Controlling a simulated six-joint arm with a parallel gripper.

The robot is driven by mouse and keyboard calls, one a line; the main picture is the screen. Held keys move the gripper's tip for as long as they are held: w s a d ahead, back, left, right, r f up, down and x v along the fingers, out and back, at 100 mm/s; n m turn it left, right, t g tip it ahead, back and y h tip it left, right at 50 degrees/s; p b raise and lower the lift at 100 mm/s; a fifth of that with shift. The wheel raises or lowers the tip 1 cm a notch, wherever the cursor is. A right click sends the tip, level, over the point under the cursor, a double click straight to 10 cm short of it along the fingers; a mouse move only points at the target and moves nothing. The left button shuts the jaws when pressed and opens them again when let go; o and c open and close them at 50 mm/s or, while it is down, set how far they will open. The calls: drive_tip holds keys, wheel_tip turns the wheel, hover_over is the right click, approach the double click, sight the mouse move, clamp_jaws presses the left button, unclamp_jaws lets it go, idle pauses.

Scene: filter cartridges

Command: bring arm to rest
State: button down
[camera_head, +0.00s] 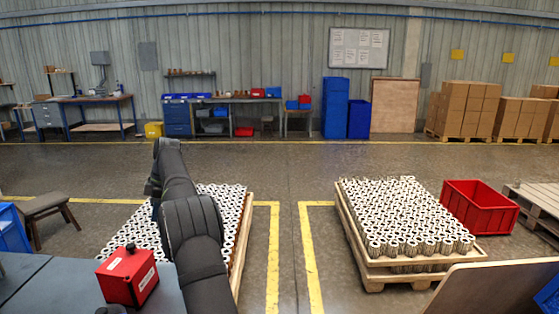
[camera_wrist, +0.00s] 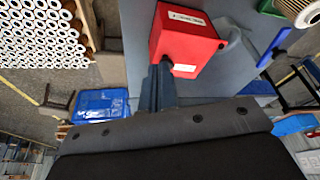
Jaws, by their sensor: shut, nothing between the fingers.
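My arm (camera_head: 190,220) rises from the bottom of the head view and bends over the left pallet of filter cartridges (camera_head: 225,205). My gripper (camera_wrist: 160,88) is shut and empty in the wrist view, with its fingers together in front of a red box (camera_wrist: 185,40). Whether the fingertips touch the box I cannot tell. In the head view my gripper is mostly hidden by the arm. The red box (camera_head: 128,275) with a black knob stands on the grey-blue table (camera_head: 50,285). One filter cartridge (camera_wrist: 300,10) shows at the wrist view's top right.
A second pallet of cartridges (camera_head: 405,215) stands at right, with a red crate (camera_head: 480,208) beside it. A stool (camera_head: 45,205) and a blue bin (camera_head: 12,235) stand at left. The floor between the pallets is clear.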

hover_over(144, 252)
drive_tip(key=w+d, duration=0.2)
drive_tip(key=d, duration=0.1)
wheel_tip(144, 252, down, 8)
drive_tip(key=a, duration=0.1)
drive_tip(key=s+a, duration=0.1)
drive_tip(key=a, duration=0.1)
drive_tip(key=shift+s+a+f, duration=0.1)
drive_tip(key=shift+s+a, duration=0.2)
drive_tip(key=shift+a, duration=0.05)
drive_tip(key=shift+d+m, duration=0.7)
drive_tip(key=shift+d, duration=0.25)
drive_tip(key=shift+d+m+t, duration=0.3)
drive_tip(key=shift+m+t, duration=0.1)
drive_tip(key=s+d+m+t+h, duration=0.2)
drive_tip(key=s+d+m+t, duration=0.2)
drive_tip(key=s+d+m, duration=0.7)
drive_tip(key=shift+s+d+m, duration=0.15)
drive_tip(key=shift+s+m, duration=0.6)
drive_tip(key=shift+m, duration=2.25)
drive_tip(key=shift+w, duration=0.1)
